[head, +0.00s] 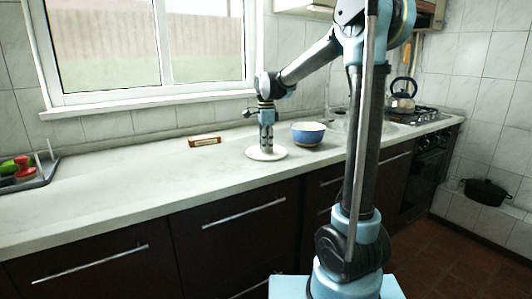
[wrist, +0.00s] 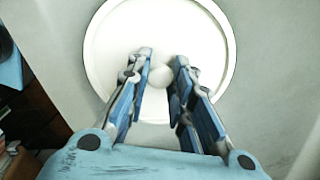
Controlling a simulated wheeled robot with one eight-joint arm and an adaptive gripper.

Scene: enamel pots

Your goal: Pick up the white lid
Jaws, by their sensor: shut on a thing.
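The white lid (head: 279,154) is a round, flat disc on the pale countertop, left of a blue pot. My gripper (head: 267,150) points straight down over its middle. In the wrist view the lid (wrist: 110,40) fills the upper middle, with a raised rim and a round white knob (wrist: 160,77) at its centre. The fingers of my gripper (wrist: 162,72) stand on either side of the knob and are shut on it. The lid looks to be at or very near the counter surface; I cannot tell whether there is a gap below it.
A blue pot (head: 308,138) with a pale inside stands just right of the lid. A small brown and white item (head: 204,141) lies behind to the left. A rack (head: 38,176) with red and green things is at the far left. The counter (head: 130,190) between is clear.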

